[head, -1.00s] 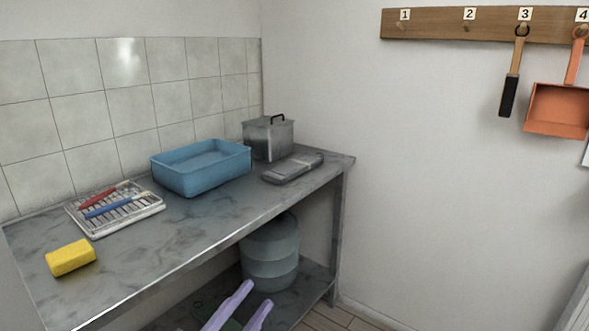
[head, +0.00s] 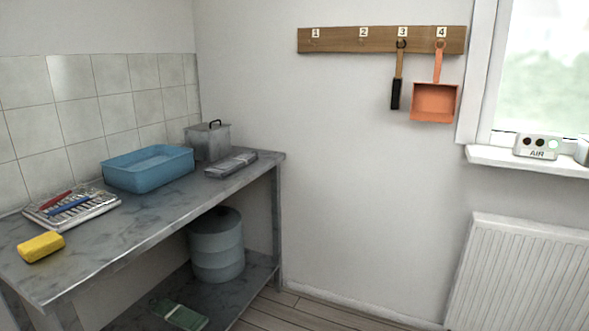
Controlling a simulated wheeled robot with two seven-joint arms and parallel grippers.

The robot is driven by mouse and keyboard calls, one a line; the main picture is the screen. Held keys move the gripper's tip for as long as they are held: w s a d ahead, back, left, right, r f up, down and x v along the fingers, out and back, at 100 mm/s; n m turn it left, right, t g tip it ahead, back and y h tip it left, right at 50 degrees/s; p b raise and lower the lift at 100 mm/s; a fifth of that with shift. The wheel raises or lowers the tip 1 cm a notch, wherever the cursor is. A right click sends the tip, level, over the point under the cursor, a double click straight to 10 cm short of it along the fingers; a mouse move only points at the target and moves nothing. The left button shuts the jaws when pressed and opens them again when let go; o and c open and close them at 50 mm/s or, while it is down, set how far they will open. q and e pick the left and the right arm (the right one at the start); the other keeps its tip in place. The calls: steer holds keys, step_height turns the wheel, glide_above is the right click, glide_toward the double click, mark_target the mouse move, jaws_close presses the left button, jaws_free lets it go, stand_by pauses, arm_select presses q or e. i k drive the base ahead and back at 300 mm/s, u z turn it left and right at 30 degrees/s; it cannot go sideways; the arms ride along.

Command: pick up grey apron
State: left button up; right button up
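The grey apron looks to be the folded grey bundle (head: 231,165) lying flat near the right end of the metal worktable (head: 150,218). It lies just in front of a lidded metal box and right of a blue basin. Nothing covers it. Neither of my grippers shows in the head view.
On the table are the blue basin (head: 148,171), the metal box (head: 208,142), a rack with red and blue tools (head: 75,209) and a yellow sponge (head: 41,247). A grey drum (head: 216,246) and green item (head: 180,313) are below. A radiator (head: 520,275) stands right; bare floor shows between.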

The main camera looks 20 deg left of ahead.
mark_target(221, 171)
steer(key=z, duration=0.45)
steer(key=i, duration=1.3)
steer(key=u, duration=0.55)
steer(key=i, duration=1.25)
steer(key=u, duration=1.2)
